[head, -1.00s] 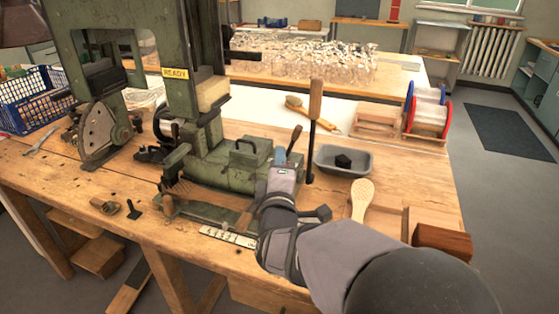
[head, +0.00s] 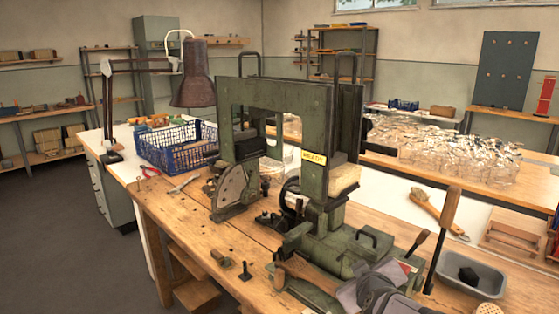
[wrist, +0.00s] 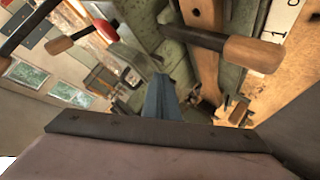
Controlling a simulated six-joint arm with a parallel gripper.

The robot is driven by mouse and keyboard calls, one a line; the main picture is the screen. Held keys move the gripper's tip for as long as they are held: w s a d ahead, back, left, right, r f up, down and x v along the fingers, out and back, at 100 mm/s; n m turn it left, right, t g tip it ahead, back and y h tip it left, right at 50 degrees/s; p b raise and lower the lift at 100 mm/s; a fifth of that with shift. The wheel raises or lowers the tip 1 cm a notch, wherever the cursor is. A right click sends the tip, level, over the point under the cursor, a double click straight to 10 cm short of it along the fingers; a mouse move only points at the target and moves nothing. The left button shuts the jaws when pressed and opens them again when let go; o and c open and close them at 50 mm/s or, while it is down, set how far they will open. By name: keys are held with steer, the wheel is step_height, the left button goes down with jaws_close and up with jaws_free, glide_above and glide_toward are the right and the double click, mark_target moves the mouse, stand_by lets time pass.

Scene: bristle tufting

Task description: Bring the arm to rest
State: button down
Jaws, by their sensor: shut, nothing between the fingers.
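My gripper shows in the wrist view as blue fingers (wrist: 162,100) held together, with nothing seen between them. In the head view only grey parts of my arm show at the bottom edge, low beside the green machine's base; the fingertips are not clear there. The green machine (head: 318,110) stands on the wooden bench (head: 190,215) and carries a yellow label reading READY (head: 314,158). A brown wooden piece with a bristly end (head: 303,272) lies low at the front of the machine, close to my arm.
A tall wooden-handled lever (head: 449,208) rises right of the machine, beside a grey tray (head: 472,275) with a dark lump. A brush (head: 437,212) lies behind. A blue crate (head: 178,148) and a lamp (head: 193,88) stand left. The bench's front left is mostly clear.

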steer(key=s+a+f+g+y, duration=0.1)
steer(key=s+a, duration=0.1)
steer(key=s+a+f+m+g+y+p, duration=0.1)
steer(key=s+a+f+g+y, duration=0.1)
steer(key=shift+a+f+m, duration=0.2)
steer(key=shift+m, duration=0.1)
steer(key=s+a+g, duration=0.1)
steer(key=s+a+f+g+y, duration=0.1)
steer(key=s, duration=0.1)
steer(key=s+a+m+g+y+p, duration=0.1)
steer(key=s+a, duration=0.1)
steer(key=shift+s+f+g, duration=0.2)
steer(key=shift+f+g, duration=0.05)
steer(key=shift+g, duration=0.05)
steer(key=s+d+f+m+g+h+b, duration=0.35)
steer(key=s+f+g+b, duration=0.25)
steer(key=s+f, duration=1.15)
step_height(320, 180, up, 24)
steer(key=p, duration=2.4)
steer(key=shift+w+d+r, duration=0.2)
steer(key=shift+d, duration=0.15)
steer(key=shift+n, duration=0.25)
step_height(320, 180, down, 6)
steer(key=b, duration=0.5)
steer(key=shift+b, duration=0.3)
